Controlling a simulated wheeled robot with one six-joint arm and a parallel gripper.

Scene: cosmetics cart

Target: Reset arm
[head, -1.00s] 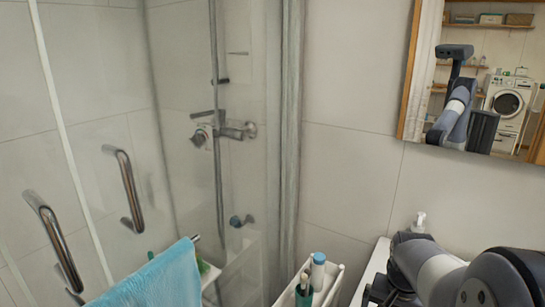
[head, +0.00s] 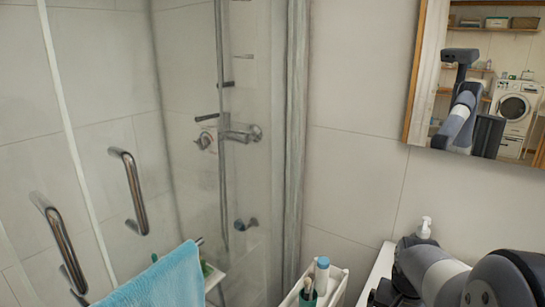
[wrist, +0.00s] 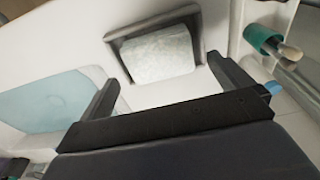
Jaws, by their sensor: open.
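My gripper (wrist: 163,69) is open in the wrist view, its two dark fingers spread wide with nothing between them. Beyond the fingers is a dark-framed opening with a pale, textured, tissue-like thing (wrist: 160,55) in it; the fingers appear apart from it. In the head view my arm (head: 440,275) comes in at the lower right, folded low over the white counter edge. The fingers cannot be made out clearly there.
A white cart (head: 333,287) holds a blue-capped bottle (head: 321,274) and a teal cup (wrist: 262,38) with brushes. A soap pump (head: 424,228) stands behind my arm. A blue towel (head: 165,277), shower glass, metal handles (head: 130,190) and a mirror (head: 480,80) surround the space.

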